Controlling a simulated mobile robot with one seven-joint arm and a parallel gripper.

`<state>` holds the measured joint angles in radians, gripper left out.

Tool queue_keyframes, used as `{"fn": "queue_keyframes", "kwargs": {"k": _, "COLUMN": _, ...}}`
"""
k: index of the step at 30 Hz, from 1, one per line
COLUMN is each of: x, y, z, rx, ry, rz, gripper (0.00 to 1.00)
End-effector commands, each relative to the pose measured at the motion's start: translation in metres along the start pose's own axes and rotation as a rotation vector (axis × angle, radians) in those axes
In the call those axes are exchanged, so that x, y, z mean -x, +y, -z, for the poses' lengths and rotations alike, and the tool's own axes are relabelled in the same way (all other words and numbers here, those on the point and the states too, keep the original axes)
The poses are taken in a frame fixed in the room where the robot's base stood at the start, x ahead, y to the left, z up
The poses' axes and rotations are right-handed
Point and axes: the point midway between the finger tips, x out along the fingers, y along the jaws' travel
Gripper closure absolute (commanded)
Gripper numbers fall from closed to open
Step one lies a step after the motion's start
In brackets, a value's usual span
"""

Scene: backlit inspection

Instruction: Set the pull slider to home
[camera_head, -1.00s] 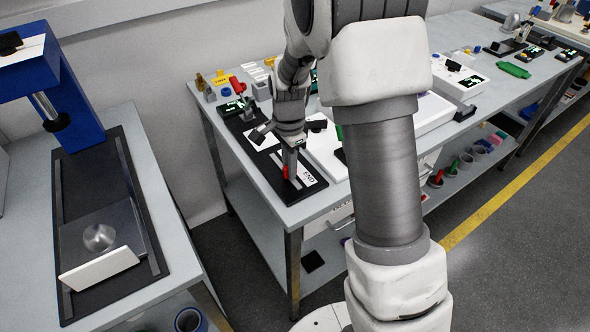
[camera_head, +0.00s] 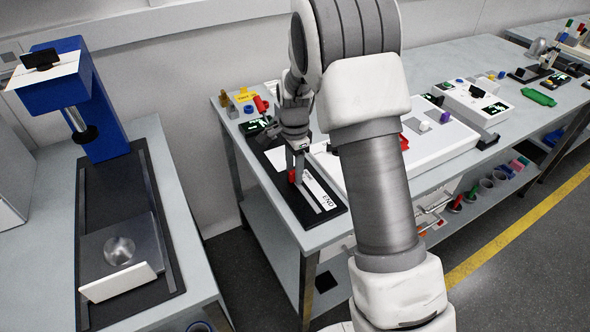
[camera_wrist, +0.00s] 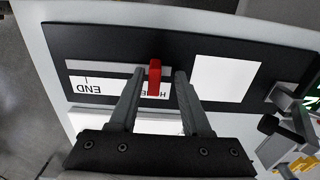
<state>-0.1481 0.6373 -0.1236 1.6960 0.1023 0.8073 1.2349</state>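The pull slider's red handle (camera_wrist: 154,78) stands between my gripper's two fingers in the wrist view, with a gap visible on each side. It also shows below the fingers in the head view (camera_head: 291,176). My gripper (camera_wrist: 160,73) is open around the handle; in the head view it (camera_head: 296,168) points down over the track. The handle is at the right end of the visible pale slot (camera_wrist: 100,68) in the wrist view. A partly hidden label beginning with H (camera_wrist: 164,94) is beside it. The END mark (camera_wrist: 88,88) is well to the left, upside down.
The slider sits on a black board (camera_wrist: 180,47) with a blank white panel (camera_wrist: 225,78). A grey fixture (camera_wrist: 290,105) stands to the right in the wrist view. In the head view a white console (camera_head: 440,140) is right of the board, and a blue press (camera_head: 75,95) stands on another table.

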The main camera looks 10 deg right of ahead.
Motion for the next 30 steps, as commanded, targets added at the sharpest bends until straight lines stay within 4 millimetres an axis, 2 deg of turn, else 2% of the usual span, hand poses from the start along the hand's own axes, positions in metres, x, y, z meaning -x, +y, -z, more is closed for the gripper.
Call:
{"fn": "queue_keyframes", "kwargs": {"k": 7, "x": 0.0, "y": 0.001, "z": 0.0, "rx": 0.0, "ry": -0.001, "rz": -0.004, "gripper": 0.53}}
{"fn": "queue_keyframes", "kwargs": {"k": 11, "x": 0.008, "y": 0.001, "z": 0.0, "rx": 0.0, "ry": -0.001, "rz": -0.004, "gripper": 0.53}}
{"fn": "queue_keyframes", "kwargs": {"k": 14, "x": 0.024, "y": 0.001, "z": 0.0, "rx": 0.001, "ry": 0.0, "rz": -0.001, "gripper": 0.53}}
{"fn": "queue_keyframes", "kwargs": {"k": 24, "x": 0.107, "y": 0.0, "z": 0.0, "rx": 0.001, "ry": 0.0, "rz": 0.0, "gripper": 0.53}}
{"fn": "queue_keyframes", "kwargs": {"k": 30, "x": 0.148, "y": 0.0, "z": 0.0, "rx": 0.0, "ry": 0.0, "rz": 0.0, "gripper": 0.53}}
